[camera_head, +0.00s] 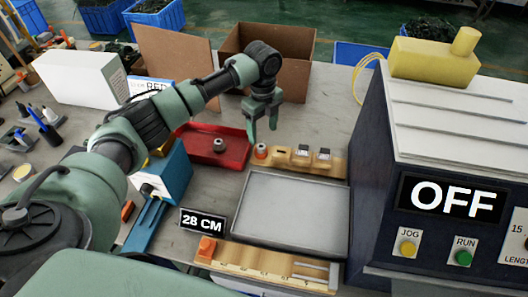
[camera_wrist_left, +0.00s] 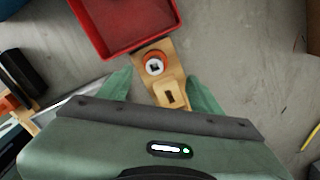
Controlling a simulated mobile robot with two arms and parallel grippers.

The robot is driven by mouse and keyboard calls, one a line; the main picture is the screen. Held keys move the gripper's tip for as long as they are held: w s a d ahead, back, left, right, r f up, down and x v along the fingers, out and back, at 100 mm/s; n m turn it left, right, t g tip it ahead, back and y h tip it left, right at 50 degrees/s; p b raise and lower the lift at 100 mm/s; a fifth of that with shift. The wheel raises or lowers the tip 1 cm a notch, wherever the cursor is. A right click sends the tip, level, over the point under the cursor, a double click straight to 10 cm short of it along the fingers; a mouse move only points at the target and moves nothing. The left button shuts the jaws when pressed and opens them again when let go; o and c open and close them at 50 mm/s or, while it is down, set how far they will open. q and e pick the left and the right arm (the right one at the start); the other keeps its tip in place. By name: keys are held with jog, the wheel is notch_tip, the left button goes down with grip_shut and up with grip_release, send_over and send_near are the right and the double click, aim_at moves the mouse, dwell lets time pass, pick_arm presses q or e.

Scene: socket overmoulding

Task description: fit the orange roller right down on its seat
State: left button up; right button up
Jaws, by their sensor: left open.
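The orange roller (camera_head: 261,152) stands at the left end of a wooden strip (camera_head: 330,166) in the head view, with a pale top. In the left wrist view the orange roller (camera_wrist_left: 154,66) is a round orange rim around a pale centre with a dark square middle. Whether it is fully down on its seat cannot be told; the seat is hidden beneath it. My left gripper (camera_head: 262,130) is open and empty, pointing down above the roller. Its fingers (camera_wrist_left: 160,90) show on either side of the wooden strip in the wrist view. My right gripper is not in view.
A red tray (camera_head: 235,162) holding a grey round part (camera_head: 219,145) lies just left of the strip. A grey flat tray (camera_head: 340,222) lies in front. The machine marked OFF (camera_head: 440,130) stands at right, and a cardboard box (camera_head: 295,45) behind.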

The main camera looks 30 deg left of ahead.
aim_at(261, 148)
pick_arm(q)
jog(key=shift+s+f, duration=0.2)
jog(key=shift+f, duration=0.65)
jog(key=f, duration=0.1)
jog(key=f+p, duration=0.1)
jog(key=f, duration=0.3)
jog(key=shift+s+a+f, duration=0.1)
jog(key=shift+s+f, duration=0.1)
jog(key=shift+s, duration=0.05)
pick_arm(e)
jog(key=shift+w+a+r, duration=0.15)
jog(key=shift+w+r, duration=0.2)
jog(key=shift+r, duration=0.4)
pick_arm(q)
grip_shut()
